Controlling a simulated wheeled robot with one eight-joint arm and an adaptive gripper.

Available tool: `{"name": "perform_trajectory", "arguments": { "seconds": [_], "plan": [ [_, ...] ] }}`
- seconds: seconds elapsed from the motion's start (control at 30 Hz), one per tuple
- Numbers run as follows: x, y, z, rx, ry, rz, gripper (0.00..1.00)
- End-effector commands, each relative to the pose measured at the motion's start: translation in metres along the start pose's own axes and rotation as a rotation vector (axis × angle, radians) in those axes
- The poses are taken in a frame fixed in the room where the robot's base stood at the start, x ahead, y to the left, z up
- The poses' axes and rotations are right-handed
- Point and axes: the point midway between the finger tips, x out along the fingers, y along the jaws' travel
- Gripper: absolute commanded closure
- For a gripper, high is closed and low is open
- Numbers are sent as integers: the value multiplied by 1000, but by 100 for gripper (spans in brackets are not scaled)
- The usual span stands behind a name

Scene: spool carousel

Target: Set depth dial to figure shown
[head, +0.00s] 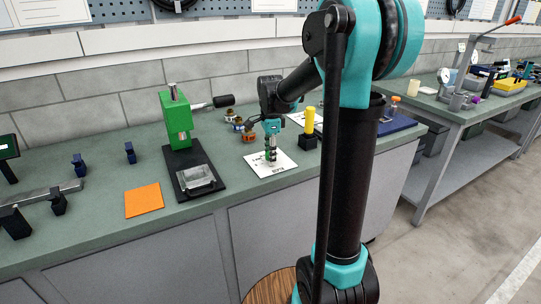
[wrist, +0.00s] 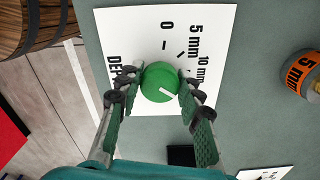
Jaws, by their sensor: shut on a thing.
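The depth dial is a green round knob (wrist: 159,81) with a white pointer line, on a white plate (wrist: 125,40) printed with 0, 5 mm and 10 mm. The pointer slants toward the lower right, away from the 0 and 5 mm marks. Marks behind the right finger are hidden. My gripper (wrist: 155,100) has its fingers on either side of the knob and is shut on it. In the head view my gripper (head: 270,150) points down over the white plate (head: 262,169). A drum with an orange band (wrist: 302,72) reads "5 mm" at the right of the wrist view.
A green press (head: 178,120) with a dark base stands left of the plate. An orange square (head: 144,200) lies on the green bench. A yellow-topped post (head: 309,120) stands to the right.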

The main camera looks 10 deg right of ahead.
Motion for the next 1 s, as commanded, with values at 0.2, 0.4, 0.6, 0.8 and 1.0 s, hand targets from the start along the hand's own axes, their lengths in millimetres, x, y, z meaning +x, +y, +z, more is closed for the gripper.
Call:
{"name": "perform_trajectory", "arguments": {
  "seconds": [0.2, 0.4, 0.6, 0.8, 1.0],
  "plan": [
    [0, -1, 0, 61, 0, -1, 93],
    [0, -1, 0, 79, 0, -1, 93],
    [0, -1, 0, 80, 0, -1, 93],
    [0, -1, 0, 79, 0, -1, 54],
    [0, 0, 0, 79, 0, -1, 44]
  ]
}}
